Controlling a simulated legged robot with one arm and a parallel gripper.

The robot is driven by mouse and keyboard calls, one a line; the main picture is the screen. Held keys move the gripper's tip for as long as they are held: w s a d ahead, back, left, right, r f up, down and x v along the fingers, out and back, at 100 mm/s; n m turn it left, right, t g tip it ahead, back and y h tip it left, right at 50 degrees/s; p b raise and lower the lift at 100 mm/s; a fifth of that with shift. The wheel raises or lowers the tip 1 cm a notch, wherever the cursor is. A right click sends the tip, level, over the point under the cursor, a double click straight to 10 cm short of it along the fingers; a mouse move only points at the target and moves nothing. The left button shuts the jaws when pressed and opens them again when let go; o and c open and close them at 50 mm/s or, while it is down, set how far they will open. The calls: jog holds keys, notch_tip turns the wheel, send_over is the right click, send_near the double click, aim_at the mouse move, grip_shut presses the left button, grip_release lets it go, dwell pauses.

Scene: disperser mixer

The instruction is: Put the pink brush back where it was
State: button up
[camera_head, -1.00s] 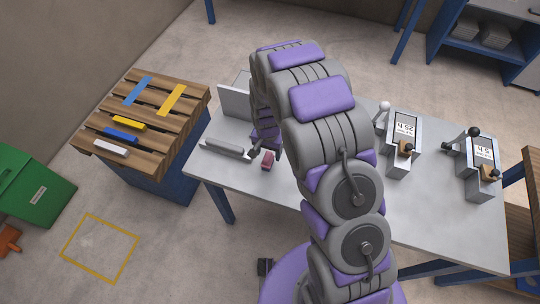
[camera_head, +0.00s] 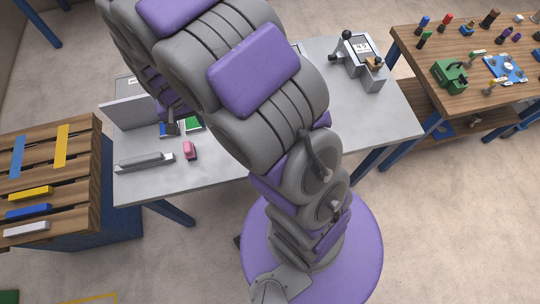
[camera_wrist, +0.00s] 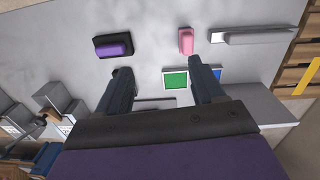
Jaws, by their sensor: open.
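A small pink block-shaped thing, which seems to be the pink brush (camera_head: 190,150), lies on the grey table (camera_head: 220,168). In the wrist view the pink brush (camera_wrist: 186,40) is ahead of the fingers and apart from them, nearer the right one. My gripper (camera_wrist: 161,82) is open with nothing between its fingers, above the table. A dark block with a purple top (camera_wrist: 113,47) lies left of the brush in the wrist view.
A long grey bar (camera_head: 144,161) lies left of the brush. Green (camera_head: 193,123) and blue panels are behind it. A slatted pallet (camera_head: 85,150) holds coloured strips and bars. A lever machine (camera_head: 358,60) stands on the table's right part; a wooden bench (camera_head: 470,45) carries tools.

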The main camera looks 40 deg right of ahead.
jog(key=s+d+r+n, duration=0.1)
jog(key=s+d+r, duration=0.6)
jog(key=s+r, duration=0.4)
jog(key=s+d+r+n, duration=0.1)
jog(key=s+r, duration=0.1)
jog(key=s, duration=0.6)
jog(key=s+d+r+n+g, duration=0.1)
jog(key=s+d+r, duration=0.1)
jog(key=s, duration=0.6)
jog(key=shift+s+d, duration=0.15)
jog(key=shift+s, duration=0.2)
jog(key=shift+f, duration=0.2)
jog(key=shift+a+f+b, duration=0.25)
jog(key=shift+f+b, duration=0.3)
jog(key=shift+b, duration=0.1)
jog(key=shift+d, duration=0.1)
